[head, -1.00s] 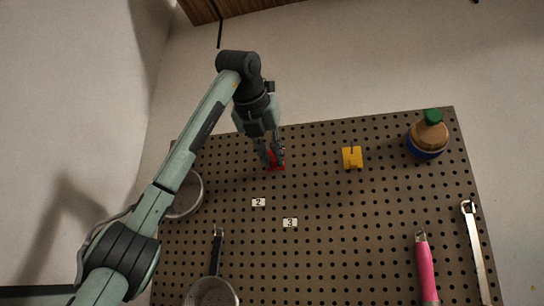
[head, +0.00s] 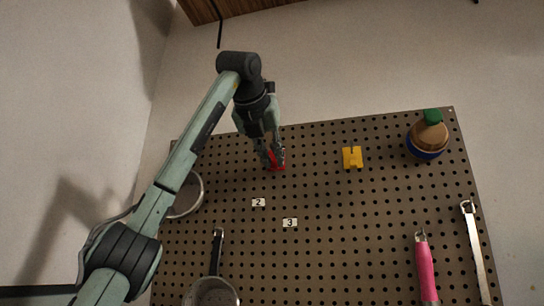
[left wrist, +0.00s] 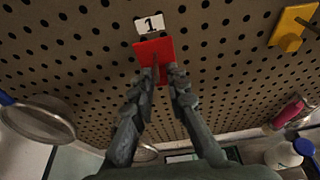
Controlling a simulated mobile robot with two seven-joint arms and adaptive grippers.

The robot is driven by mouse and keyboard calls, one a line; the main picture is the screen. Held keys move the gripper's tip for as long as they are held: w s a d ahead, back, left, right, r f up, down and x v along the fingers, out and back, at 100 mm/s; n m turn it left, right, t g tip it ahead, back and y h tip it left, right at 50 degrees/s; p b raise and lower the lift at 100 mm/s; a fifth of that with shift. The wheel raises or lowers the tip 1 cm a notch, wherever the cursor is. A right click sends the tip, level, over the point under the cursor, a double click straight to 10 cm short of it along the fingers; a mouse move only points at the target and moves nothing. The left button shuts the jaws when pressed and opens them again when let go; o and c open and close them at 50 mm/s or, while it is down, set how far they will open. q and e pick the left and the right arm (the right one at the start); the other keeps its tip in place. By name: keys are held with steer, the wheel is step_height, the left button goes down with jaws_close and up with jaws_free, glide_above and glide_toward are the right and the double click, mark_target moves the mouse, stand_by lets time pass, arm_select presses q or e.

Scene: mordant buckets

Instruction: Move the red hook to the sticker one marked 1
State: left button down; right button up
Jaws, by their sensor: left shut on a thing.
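The red hook (head: 277,162) is at the upper left part of the pegboard, between the fingers of my left gripper (head: 271,161). In the left wrist view the hook's red plate (left wrist: 153,51) is just beyond the fingertips (left wrist: 163,74), which are shut on its peg. The sticker marked 1 (left wrist: 150,24) is right above the red plate in that view, close to its edge. Sticker 1 does not show in the head view. I cannot tell whether the plate touches the board. My right gripper is not in view.
On the pegboard (head: 340,220) are stickers 2 (head: 258,202) and 3 (head: 290,223), a yellow hook (head: 352,157), a bottle with a green cap (head: 429,136), a pink-handled tool (head: 426,270), a metal tool (head: 475,245) and strainers (head: 211,292). The middle is mostly clear.

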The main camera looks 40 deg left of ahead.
arm_select(q)
steer(key=shift+w+a, duration=0.45)
steer(key=shift+w, duration=0.4)
steer(key=c, duration=1.4)
jaws_free()
steer(key=v, duration=1.2)
